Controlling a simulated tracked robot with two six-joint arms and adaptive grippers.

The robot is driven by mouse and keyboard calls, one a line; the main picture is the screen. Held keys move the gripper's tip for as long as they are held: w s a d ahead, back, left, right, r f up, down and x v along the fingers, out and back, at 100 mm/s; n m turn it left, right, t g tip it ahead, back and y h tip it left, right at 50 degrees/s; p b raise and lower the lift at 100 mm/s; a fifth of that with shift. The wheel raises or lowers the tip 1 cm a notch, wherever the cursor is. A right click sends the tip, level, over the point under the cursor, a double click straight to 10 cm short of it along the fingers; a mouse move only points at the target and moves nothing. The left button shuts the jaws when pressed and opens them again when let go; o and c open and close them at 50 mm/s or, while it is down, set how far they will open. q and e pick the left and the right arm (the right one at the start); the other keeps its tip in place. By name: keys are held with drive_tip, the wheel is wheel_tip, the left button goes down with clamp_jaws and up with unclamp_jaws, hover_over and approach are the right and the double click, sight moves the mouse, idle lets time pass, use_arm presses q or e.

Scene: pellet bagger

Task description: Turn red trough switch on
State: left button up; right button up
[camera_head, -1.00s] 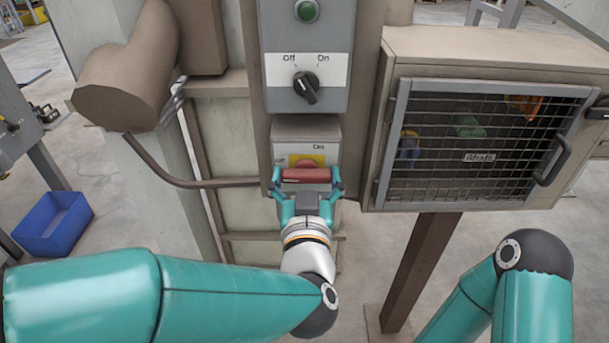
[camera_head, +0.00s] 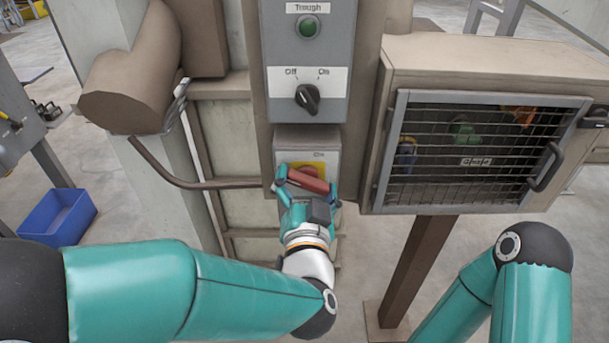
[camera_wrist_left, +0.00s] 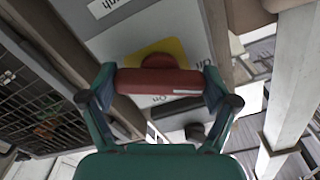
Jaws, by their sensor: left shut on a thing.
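The red trough switch (camera_head: 308,180) has a bar handle on a yellow plate, on the front of a grey box (camera_head: 322,140) below the upper control panel. My left gripper (camera_head: 307,185) is shut on the bar, one finger at each end. In the head view the bar is tilted, its right end lower. In the left wrist view the red bar (camera_wrist_left: 160,82) lies between both fingers, with the yellow plate behind it. My right gripper is not in view; only part of my right arm shows.
The upper "Trough" panel (camera_head: 340,55) has a green button (camera_head: 307,27) and a black Off/On knob (camera_head: 307,98) close above. A mesh-fronted cabinet (camera_head: 395,150) stands to the right. A blue bin (camera_head: 58,218) is on the floor at left.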

use_arm(q)
drive_tip(key=m+p, duration=0.2)
drive_tip(key=m, duration=0.1)
drive_tip(key=shift+m, duration=0.4)
drive_tip(key=m+p, duration=0.1)
drive_tip(key=m, duration=0.2)
drive_tip(key=shift+m+p, duration=0.3)
drive_tip(key=shift+p, duration=0.1)
drive_tip(key=m+p, duration=0.1)
drive_tip(key=m, duration=0.2)
drive_tip(key=shift+f+m+p, duration=0.15)
drive_tip(key=shift+m+p, duration=0.45)
drive_tip(key=shift+m, duration=0.6)
drive_tip(key=o, duration=0.9)
drive_tip(key=shift+s, duration=0.1)
